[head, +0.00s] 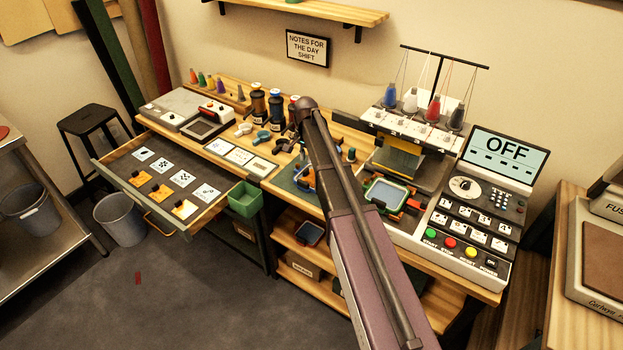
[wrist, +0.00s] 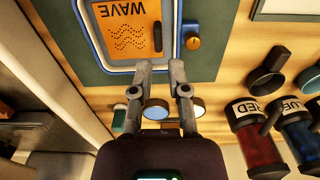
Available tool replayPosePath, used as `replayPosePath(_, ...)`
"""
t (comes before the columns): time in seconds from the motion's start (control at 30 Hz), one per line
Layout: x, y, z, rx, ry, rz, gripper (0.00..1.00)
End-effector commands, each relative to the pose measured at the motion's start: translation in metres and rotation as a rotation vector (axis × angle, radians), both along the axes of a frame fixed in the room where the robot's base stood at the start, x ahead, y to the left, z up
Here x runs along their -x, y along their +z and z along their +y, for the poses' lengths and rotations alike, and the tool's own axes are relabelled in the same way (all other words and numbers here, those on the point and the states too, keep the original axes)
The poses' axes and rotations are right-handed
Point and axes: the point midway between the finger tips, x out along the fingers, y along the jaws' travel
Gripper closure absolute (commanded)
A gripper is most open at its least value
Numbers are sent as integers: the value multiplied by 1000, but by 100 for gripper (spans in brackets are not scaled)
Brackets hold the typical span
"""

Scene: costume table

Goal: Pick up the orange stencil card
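The orange stencil card (wrist: 120,28), marked WAVE with wavy cut-outs, lies inside a blue-rimmed frame (wrist: 91,40) on a dark green mat (wrist: 205,55) in the wrist view. A dark tab shows at the card's right edge. My gripper (wrist: 160,68) is open and empty, its fingertips apart over the near edge of the frame. I cannot tell the height of the fingertips above it. In the head view my arm hides the gripper and most of this spot; a bit of orange and blue (head: 309,180) shows beside the arm.
In the wrist view an orange knob (wrist: 192,43) sits right of the frame, and red (wrist: 255,135) and blue (wrist: 298,130) bottles stand at right. In the head view the open drawer (head: 148,184) holds several cards, with a green bin (head: 244,200) at its corner. The embroidery machine (head: 412,128) stands at right.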

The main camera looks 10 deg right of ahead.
Motion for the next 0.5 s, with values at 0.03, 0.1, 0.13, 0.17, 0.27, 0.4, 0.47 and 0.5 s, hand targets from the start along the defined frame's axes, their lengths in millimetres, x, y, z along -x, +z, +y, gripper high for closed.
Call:
replayPosePath(0.03,0,0,0,0,0,0,79)
replayPosePath(0.1,0,0,0,0,0,0,79)
replayPosePath(0.13,0,0,0,0,0,0,79)
replayPosePath(0.17,0,0,0,0,0,0,79)
replayPosePath(0.27,0,-2,0,0,0,0,79)
replayPosePath(0.4,1,-10,1,0,0,0,79)
replayPosePath(0.47,2,-14,1,0,0,0,79)
replayPosePath(0.5,2,-17,1,0,0,0,79)
